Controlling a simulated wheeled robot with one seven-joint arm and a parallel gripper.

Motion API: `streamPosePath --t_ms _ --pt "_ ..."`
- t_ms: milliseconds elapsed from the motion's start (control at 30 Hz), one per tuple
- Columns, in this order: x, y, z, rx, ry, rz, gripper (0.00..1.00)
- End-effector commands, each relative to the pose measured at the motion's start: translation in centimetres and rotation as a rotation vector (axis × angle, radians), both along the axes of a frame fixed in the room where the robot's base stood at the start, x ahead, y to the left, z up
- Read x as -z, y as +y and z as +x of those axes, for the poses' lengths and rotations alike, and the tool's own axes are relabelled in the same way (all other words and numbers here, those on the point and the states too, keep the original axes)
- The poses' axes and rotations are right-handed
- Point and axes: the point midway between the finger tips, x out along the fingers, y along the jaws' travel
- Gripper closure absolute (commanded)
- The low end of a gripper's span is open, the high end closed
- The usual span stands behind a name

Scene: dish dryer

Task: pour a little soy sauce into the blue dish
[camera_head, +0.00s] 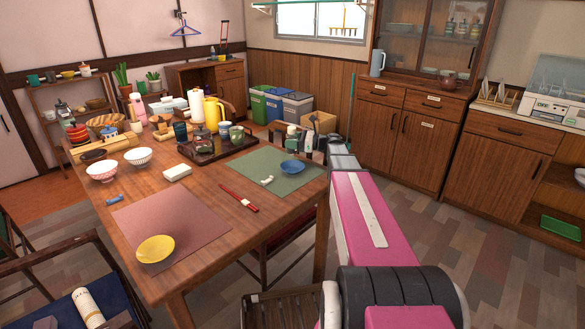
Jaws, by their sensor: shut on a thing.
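The blue dish (292,167) sits on the green placemat (258,172) at the right end of the table. My gripper (300,143) is at the far end of my pink arm, just above and behind the dish, near the table's right edge. It is shut on a small dark and pale thing, apparently the soy sauce bottle (291,131). The bottle looks roughly upright and is small in view; its spout and contents cannot be made out. The inside of the dish looks plain blue.
A white chopstick rest (267,180) and red chopsticks (239,198) lie left of the dish. A yellow bowl (155,249) sits on the pink placemat (176,216). A chair (281,228) stands at the table's right side.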

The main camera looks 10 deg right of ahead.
Motion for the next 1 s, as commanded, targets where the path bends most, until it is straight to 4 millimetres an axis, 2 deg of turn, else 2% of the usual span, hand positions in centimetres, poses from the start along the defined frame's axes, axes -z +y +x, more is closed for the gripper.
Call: streamPosePath --t_ms 133,467,767,1000 --pt "-0.2 0.1 -0.4 0.000 -0.074 -0.010 0.74" --pt "1.3 0.2 -1.2 0.001 -0.237 -0.034 0.74" --pt "1.2 0.3 -2.1 0.001 -0.386 -0.055 0.74" --pt "0.1 0.4 -2.9 0.002 -0.506 -0.071 0.74"
